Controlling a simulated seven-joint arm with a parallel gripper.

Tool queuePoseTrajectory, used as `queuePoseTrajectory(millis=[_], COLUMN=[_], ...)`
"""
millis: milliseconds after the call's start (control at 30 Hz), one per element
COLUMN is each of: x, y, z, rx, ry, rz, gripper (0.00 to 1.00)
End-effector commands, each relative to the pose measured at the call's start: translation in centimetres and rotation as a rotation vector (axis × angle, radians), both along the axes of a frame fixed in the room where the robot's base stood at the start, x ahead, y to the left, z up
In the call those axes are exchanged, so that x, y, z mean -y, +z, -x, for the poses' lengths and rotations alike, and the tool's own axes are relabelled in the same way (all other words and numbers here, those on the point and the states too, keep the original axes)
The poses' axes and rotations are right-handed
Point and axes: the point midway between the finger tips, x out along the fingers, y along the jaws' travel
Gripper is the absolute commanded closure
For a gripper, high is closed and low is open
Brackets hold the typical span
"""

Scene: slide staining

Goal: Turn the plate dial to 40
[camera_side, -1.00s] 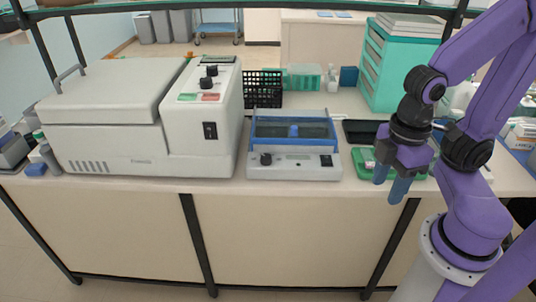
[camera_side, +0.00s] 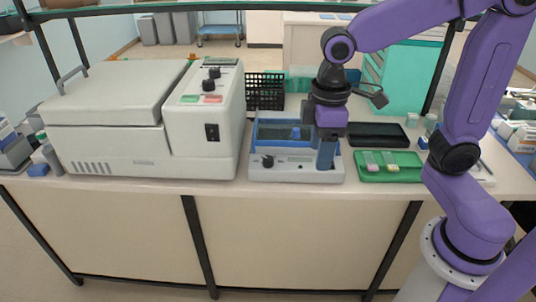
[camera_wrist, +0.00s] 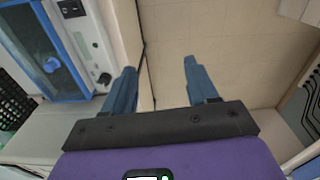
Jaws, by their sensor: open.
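A low grey device (camera_side: 290,174) with a blue-framed top stands mid-bench. A black dial (camera_side: 267,161) is on the left of its front panel, which I take to be the plate dial; it also shows in the wrist view (camera_wrist: 104,79). Its scale is too small to read. My gripper (camera_side: 325,165) is in front of the right part of this device, fingers pointing down, to the right of the dial and apart from it. In the wrist view my gripper (camera_wrist: 157,80) is open with nothing between the fingers. The fingers hide part of the device's right front.
A green tray (camera_side: 405,176) with slides and a dark tray (camera_side: 378,140) lie to the right. A black basket (camera_side: 265,90) is behind. The bench's front edge is close.

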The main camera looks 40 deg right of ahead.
Motion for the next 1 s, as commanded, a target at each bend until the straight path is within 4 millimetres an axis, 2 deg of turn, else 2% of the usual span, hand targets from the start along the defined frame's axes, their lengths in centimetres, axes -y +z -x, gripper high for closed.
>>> queuePoseTrajectory(millis=[33,233,500,700,867,1000], x=[-0.3,-0.4,1.3,2.6,2.9,3.0], y=[0.3,1.4,2.4,2.7,2.3,0.8], z=[-1.7,-8.1,-15.5,-18.2,-18.7,-18.7], rx=[0.001,0.005,0.004,0.004,0.002,-0.001], ry=[-0.026,-0.125,-0.252,-0.304,-0.312,-0.313], rz=[0.003,0.014,0.028,0.034,0.036,0.038], gripper=[0.42,0.42,0.42,0.42,0.42,0.42])
